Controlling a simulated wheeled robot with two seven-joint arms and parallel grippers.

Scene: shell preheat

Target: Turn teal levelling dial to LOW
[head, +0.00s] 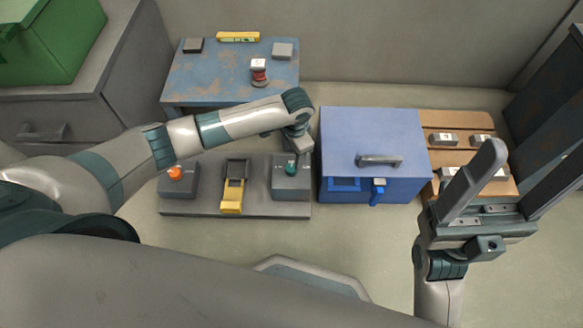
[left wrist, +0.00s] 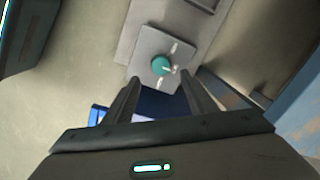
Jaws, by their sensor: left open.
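The teal dial (head: 291,169) sits on top of a grey box (head: 291,187) at the right end of a dark base plate. My left gripper (head: 301,158) is open just above and behind the dial in the head view, partly covering its box. In the left wrist view, the round teal dial (left wrist: 160,66) shows ahead of the two spread fingertips (left wrist: 159,84), nearly centred between them and apart from them. Pale marks lie around the dial; their lettering is too small to read. My right gripper (head: 535,165) is open and empty at the right.
An orange knob (head: 175,173) on a grey box and a yellow-framed switch (head: 233,187) share the base plate (head: 200,209). A blue box (head: 375,135) with a handle stands close right of the dial. A worn blue table (head: 215,80) stands behind.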

